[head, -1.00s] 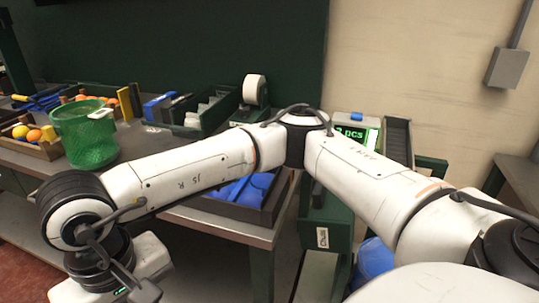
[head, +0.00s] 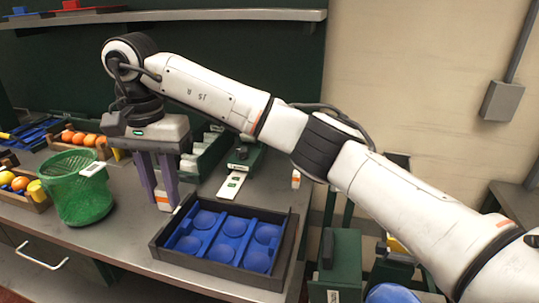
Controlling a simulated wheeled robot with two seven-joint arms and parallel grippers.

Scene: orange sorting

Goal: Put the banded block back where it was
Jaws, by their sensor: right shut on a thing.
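The banded block (head: 163,202) is white with an orange band. It is upright between the purple fingers of my right gripper (head: 161,188), which is shut on it. The gripper points straight down over the grey table (head: 126,232), between the green basket and the black tray. I cannot tell whether the block's lower end touches the table or hangs just above it. My left gripper is not in view.
A black tray (head: 214,275) with a blue round-pocketed insert (head: 234,229) stands right of the block. A green mesh basket (head: 80,200) stands left. Fruit boxes (head: 35,202) are further left. A white card strip (head: 235,181) lies behind the tray. A shelf (head: 230,16) crosses above.

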